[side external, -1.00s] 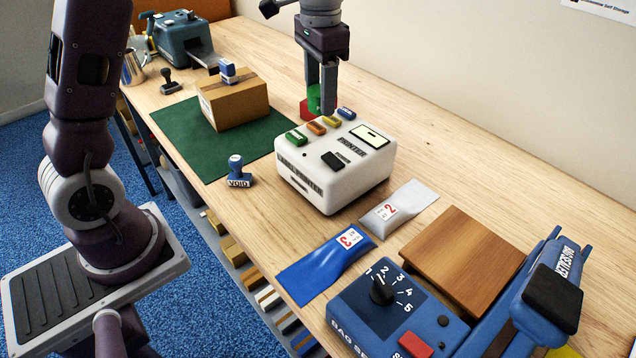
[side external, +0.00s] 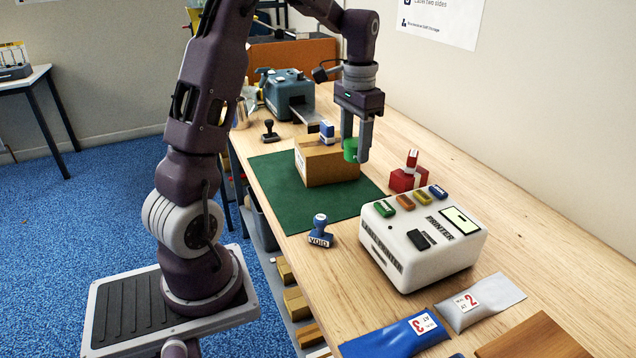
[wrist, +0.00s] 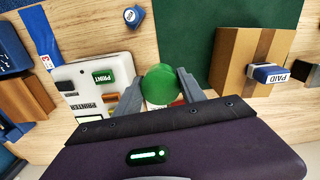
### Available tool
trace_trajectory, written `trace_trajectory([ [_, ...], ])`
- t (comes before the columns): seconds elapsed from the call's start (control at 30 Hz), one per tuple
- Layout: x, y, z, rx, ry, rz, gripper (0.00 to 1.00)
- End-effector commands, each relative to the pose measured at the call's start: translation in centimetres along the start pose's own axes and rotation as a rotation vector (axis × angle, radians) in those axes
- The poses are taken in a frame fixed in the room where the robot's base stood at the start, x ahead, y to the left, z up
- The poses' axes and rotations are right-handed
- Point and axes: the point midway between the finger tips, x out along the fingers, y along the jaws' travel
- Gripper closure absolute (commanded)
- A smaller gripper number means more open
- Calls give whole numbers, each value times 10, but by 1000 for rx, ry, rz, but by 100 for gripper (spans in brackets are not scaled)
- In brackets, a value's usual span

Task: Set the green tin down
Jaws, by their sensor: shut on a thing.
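The green tin (side external: 350,150) is a small round tin. My gripper (side external: 355,154) points down and is shut on it, with one finger on each side. In the side view the tin overlaps the top right corner of the brown carton (side external: 330,166). It appears raised off the table, but its exact height is hard to tell. In the wrist view the tin (wrist: 160,85) sits between the two fingertips (wrist: 160,88), with the printer to its left and the carton to its right.
The carton, with a blue PAID stamp (side external: 327,131) on top, stands on a green mat (side external: 290,205). A red block (side external: 405,181) with a stamp on it stands behind the white printer (side external: 425,250). A VOID stamp (side external: 320,232) is near the front edge. Bare wood lies behind the red block.

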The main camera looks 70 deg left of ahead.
Motion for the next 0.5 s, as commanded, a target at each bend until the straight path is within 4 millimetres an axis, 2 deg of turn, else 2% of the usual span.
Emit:
trace_trajectory([
  [0.03,-3,-27,6,-25,1,0,96],
  [0.1,-8,-60,15,-42,2,-1,96],
  [0.2,-12,-91,28,-57,2,0,96],
  [0.3,-13,-106,36,-62,0,2,96],
  [0.37,-6,-110,38,-64,-2,3,96],
  [0.5,38,-109,39,-62,-6,7,96],
])
